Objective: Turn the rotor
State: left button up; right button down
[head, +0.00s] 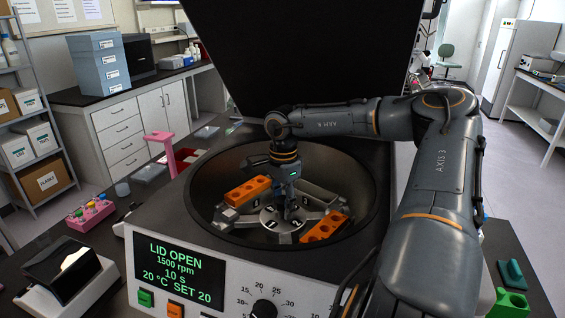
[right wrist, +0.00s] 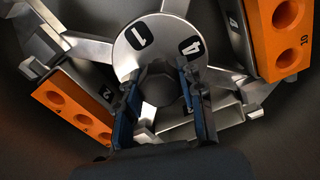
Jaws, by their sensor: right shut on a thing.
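The centrifuge (head: 165,225) has its dark lid (head: 300,55) raised, and its screen reads "LID OPEN". Inside the round bowl, the grey metal rotor (head: 266,216) has a numbered hub, which also shows in the right wrist view (right wrist: 138,45). Orange tube holders sit on two of its arms, one at the back left (head: 246,191) and one at the front right (head: 322,229). My right gripper (head: 290,208) reaches down into the bowl, its fingers on either side of the dark central knob (right wrist: 158,85), shut on it. My left gripper is out of view.
The bowl wall (head: 358,190) surrounds my right gripper closely. A pink tube rack (head: 90,214) and a pink stand (head: 165,150) are on the bench at left. Green items (head: 511,300) lie at the lower right.

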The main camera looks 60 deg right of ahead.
jog(key=n+b, duration=0.1)
jog(key=n, duration=0.4)
jog(key=shift+n, duration=0.3)
jog(key=n, duration=0.4)
jog(key=shift+r+n+b, duration=0.1)
jog(key=shift+n+b, duration=0.2)
jog(key=n, duration=0.5)
jog(key=shift+w+d+b, duration=0.1)
jog(key=shift+b, duration=0.2)
jog(key=shift+n, duration=2.7)
jog(key=shift+r, duration=0.1)
jog(key=c, duration=1)
grip_release()
jog(key=shift+o, duration=0.9)
